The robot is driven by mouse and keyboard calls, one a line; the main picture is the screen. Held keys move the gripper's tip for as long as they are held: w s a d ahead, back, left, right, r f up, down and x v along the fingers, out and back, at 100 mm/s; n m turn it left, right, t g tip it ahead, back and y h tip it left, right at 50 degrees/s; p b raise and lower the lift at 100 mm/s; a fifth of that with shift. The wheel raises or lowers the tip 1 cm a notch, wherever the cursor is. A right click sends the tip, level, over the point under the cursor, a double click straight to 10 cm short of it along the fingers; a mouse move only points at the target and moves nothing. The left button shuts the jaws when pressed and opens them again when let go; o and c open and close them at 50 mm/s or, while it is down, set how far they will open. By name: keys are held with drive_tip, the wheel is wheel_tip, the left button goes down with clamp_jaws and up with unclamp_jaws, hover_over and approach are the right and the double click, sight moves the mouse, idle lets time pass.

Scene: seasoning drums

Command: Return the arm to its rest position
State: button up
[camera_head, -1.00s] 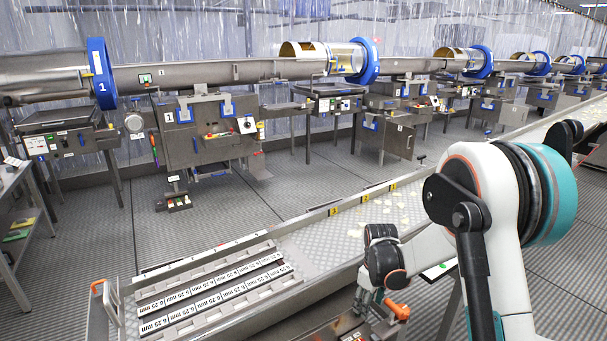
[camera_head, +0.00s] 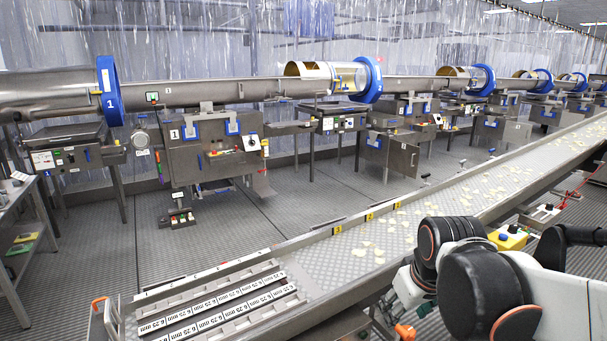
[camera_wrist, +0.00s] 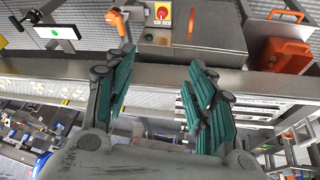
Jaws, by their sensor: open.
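My arm (camera_head: 480,275) is folded low at the right of the head view, its dark joints in front of the conveyor's near side. My gripper is not clearly visible there. In the wrist view, my gripper (camera_wrist: 160,72) has two teal-padded fingers spread apart with nothing between them. Beyond the fingertips are a steel rail and a metal box with a red-and-yellow switch (camera_wrist: 163,17). I cannot tell the exact distance from the fingers to the rail.
The conveyor (camera_head: 310,265) with scattered chips runs diagonally past my arm. Orange handles (camera_head: 404,331) and a yellow button box (camera_head: 508,238) are close to the arm. Blue-ringed drums (camera_head: 368,79) stand at the back. The floor (camera_head: 290,215) between is open.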

drive_tip(key=s+r+m+t, duration=0.1)
drive_tip(key=s+m+t, duration=0.1)
drive_tip(key=s, duration=1)
drive_tip(key=shift+s+m, duration=0.35)
drive_tip(key=shift+m, duration=0.25)
